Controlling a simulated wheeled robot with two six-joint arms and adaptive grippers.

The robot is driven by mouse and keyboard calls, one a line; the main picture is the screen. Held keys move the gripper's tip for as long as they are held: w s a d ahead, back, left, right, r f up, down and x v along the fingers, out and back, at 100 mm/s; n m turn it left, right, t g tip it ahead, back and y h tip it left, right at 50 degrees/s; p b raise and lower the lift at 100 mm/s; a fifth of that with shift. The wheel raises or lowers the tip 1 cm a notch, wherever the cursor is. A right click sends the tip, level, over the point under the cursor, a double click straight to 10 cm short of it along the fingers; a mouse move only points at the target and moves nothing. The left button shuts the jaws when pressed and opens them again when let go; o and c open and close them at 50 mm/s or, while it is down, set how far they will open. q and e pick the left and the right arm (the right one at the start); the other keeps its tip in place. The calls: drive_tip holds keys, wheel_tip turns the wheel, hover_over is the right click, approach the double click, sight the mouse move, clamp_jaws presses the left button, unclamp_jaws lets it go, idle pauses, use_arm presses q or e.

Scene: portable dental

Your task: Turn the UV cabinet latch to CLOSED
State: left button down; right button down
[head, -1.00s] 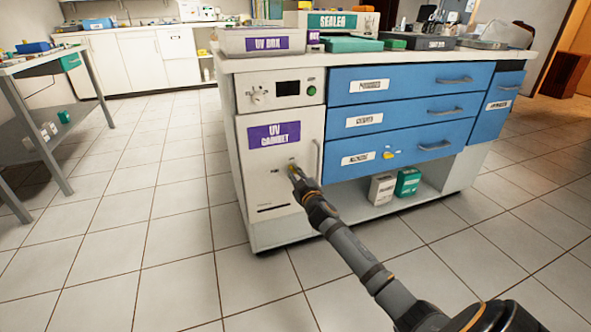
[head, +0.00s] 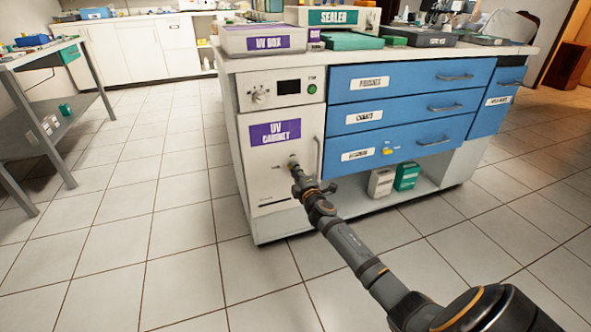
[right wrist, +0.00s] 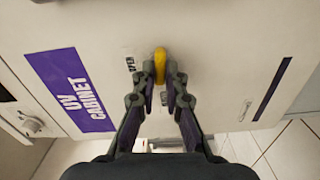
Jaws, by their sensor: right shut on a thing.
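The UV cabinet (head: 265,180) is a white door with a purple label, low at the left end of the counter unit. Its latch, a yellow knob (right wrist: 160,62), shows in the right wrist view, with small lettering "OPEN" beside it. My right gripper (head: 294,167) is at the latch in the head view. In the right wrist view its two fingers (right wrist: 162,75) are closed on the knob from both sides. The latch's exact turn is hard to read, since the fingers cover part of it. My left gripper is not in view.
A vertical handle (head: 318,158) is on the cabinet door's right edge. Blue drawers (head: 405,108) with handles are to the right. Boxes (head: 381,182) stand on the low shelf. The tiled floor in front is clear.

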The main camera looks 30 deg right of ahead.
drive_tip(key=shift+n, duration=0.6)
drive_tip(key=c, duration=1.4)
unclamp_jaws()
drive_tip(key=v, duration=1.2)
drive_tip(key=shift+f, duration=0.1)
